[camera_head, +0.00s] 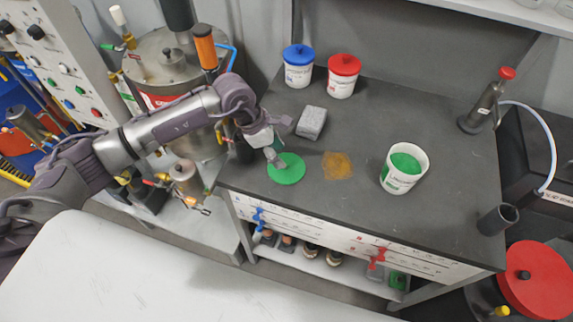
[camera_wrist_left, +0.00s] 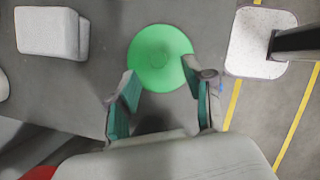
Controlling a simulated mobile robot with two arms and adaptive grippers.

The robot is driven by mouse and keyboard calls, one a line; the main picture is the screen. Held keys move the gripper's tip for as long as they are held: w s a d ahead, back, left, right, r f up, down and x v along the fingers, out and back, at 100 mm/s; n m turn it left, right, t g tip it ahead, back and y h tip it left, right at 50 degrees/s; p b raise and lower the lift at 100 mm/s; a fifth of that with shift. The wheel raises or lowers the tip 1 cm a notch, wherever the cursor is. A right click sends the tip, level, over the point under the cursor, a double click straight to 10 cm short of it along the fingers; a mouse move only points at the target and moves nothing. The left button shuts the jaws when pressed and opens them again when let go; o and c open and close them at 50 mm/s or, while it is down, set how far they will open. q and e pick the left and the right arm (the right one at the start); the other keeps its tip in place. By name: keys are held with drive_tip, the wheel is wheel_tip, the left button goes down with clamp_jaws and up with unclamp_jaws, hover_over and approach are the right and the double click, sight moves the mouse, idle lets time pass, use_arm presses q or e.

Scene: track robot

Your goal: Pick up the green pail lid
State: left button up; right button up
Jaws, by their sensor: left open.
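The green pail lid (camera_head: 288,169) is a flat round disc lying on the dark tabletop near its left front corner. In the left wrist view the lid (camera_wrist_left: 160,55) lies just beyond my fingertips. My left gripper (camera_head: 274,158) is at the lid's upper-left edge in the head view. In the left wrist view my left gripper (camera_wrist_left: 160,88) is open, its two fingers apart with nothing between them but part of the lid's near edge. I cannot tell whether they touch it. An open white pail (camera_head: 403,170) with green contents stands to the right. My right gripper is not in view.
A grey block (camera_head: 311,122) lies behind the lid, and a brown-yellow patch (camera_head: 338,165) is to its right. Blue-lidded (camera_head: 298,66) and red-lidded (camera_head: 342,76) pails stand at the back. A metal vessel (camera_head: 175,62) stands left of the table (camera_head: 450,210).

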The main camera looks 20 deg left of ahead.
sight(286, 162)
use_arm(q)
drive_tip(key=p+x, duration=0.1)
drive_tip(key=x, duration=0.2)
drive_tip(key=shift+w+d+f+p, duration=0.2)
drive_tip(key=shift+f+p, duration=0.1)
drive_tip(key=shift+p, duration=0.1)
drive_tip(key=shift+w+d+f, duration=0.1)
drive_tip(key=shift+w+f, duration=0.05)
drive_tip(key=shift+f, duration=0.4)
clamp_jaws()
